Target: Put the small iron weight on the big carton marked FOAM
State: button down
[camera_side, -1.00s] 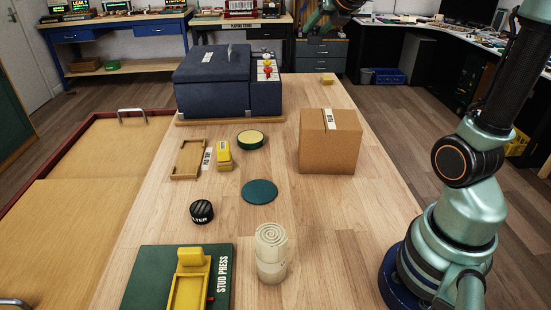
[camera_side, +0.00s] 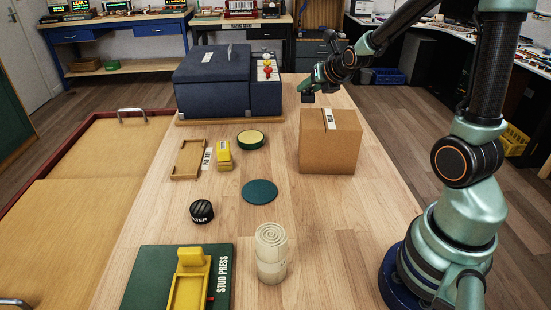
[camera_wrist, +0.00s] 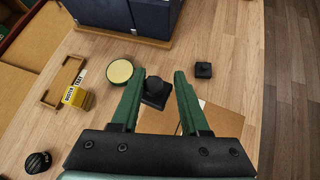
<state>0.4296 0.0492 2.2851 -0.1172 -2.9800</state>
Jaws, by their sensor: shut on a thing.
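A small black weight (camera_wrist: 155,92) with a round knob and square base is between the green fingers of my gripper (camera_wrist: 155,80) in the wrist view. In the side view my gripper (camera_side: 308,90) holds the dark weight (camera_side: 308,98) in the air, beyond and left of the carton. The big brown carton (camera_side: 328,148) stands closed on the table with a white label on top; its lettering is hard to read. The carton's top (camera_wrist: 222,118) is partly hidden by my gripper in the wrist view.
A small dark square thing (camera_wrist: 203,70) lies on the table beyond the carton.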

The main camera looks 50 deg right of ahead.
aim_at(310, 99)
jog(key=shift+f, duration=1.85)
jog(key=shift+c, duration=2)
grip_release()
jog(key=shift+f, duration=0.15)
